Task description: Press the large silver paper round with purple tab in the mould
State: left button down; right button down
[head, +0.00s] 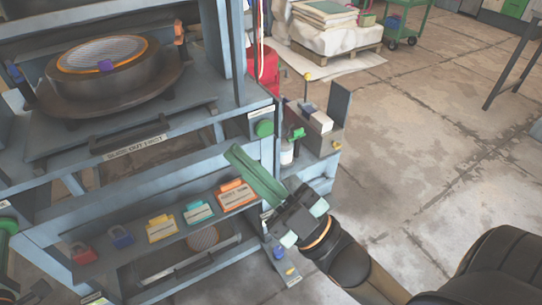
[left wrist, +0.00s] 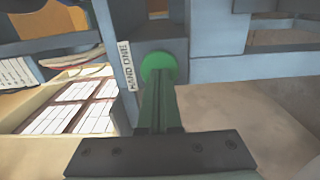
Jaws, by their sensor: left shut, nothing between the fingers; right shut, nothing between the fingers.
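The large silver paper round (head: 108,48) with its purple tab (head: 106,66) lies in the dark round mould (head: 95,84) on the press, inside an orange-brown rim. My right gripper (head: 236,154) has its green fingers shut and empty, below the green button (head: 264,128) on the right post. In the left wrist view my left gripper (left wrist: 159,90) is shut and empty. Its green fingers point at a round green button (left wrist: 158,66) beside a "HAND ONE" label (left wrist: 130,66); I cannot tell whether they touch it. In the head view the left gripper is hardly visible at the left edge.
A lower shelf holds padlocks (head: 122,236) and coloured tags (head: 199,212). A side shelf (head: 318,145) with small items stands right of the press. The floor on the right is mostly clear.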

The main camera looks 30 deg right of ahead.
jog(key=w+d+f+n+g+h, duration=0.2)
jog(key=w+d+f+h, duration=0.5)
jog(key=w+f, duration=0.25)
jog(key=n+g+h, duration=0.2)
jog(key=h, duration=0.4)
send_near(266, 130)
jog(key=shift+w, duration=2.05)
jog(key=shift+w, duration=1.5)
jog(key=shift+s, duration=0.2)
pick_arm(q)
jog(key=shift+w, duration=0.15)
pick_arm(e)
jog(key=shift+w, duration=0.15)
